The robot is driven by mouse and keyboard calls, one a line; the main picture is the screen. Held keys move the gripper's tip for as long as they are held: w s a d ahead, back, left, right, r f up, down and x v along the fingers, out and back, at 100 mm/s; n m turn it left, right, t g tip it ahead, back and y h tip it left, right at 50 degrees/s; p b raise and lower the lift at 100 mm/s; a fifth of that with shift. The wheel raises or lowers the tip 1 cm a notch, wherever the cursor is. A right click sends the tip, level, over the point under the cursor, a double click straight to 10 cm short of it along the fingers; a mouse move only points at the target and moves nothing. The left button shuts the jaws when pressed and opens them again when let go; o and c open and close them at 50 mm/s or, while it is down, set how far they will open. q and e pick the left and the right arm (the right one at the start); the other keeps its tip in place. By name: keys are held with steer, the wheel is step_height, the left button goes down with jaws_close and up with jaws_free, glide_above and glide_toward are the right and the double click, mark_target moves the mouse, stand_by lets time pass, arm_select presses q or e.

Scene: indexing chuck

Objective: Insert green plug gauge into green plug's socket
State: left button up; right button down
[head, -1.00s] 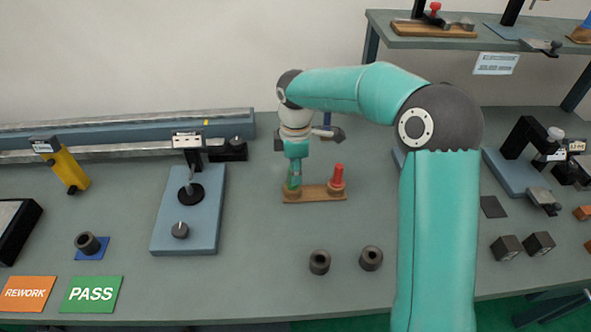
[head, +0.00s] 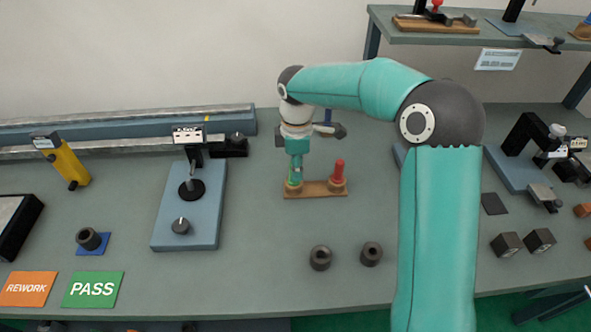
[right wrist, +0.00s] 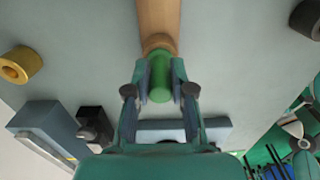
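The green plug gauge (head: 293,182) is upright at the left socket of a wooden stand (head: 316,190). It also shows in the right wrist view (right wrist: 160,82), its far end at the round socket collar (right wrist: 159,43). How deep it sits is hidden. My right gripper (head: 296,176) points down over it; in the right wrist view its fingers (right wrist: 160,88) press both sides of the green body. A red plug gauge (head: 338,174) stands in the stand's right socket. My left gripper is out of view.
Two dark rings (head: 320,258) (head: 371,253) lie in front of the stand. A blue gauge base (head: 172,232) stands to the left. PASS (head: 93,289) and REWORK (head: 30,289) plates lie at front left. My right arm covers the bench right of the stand.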

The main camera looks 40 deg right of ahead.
steer(key=c, duration=0.9)
jaws_free()
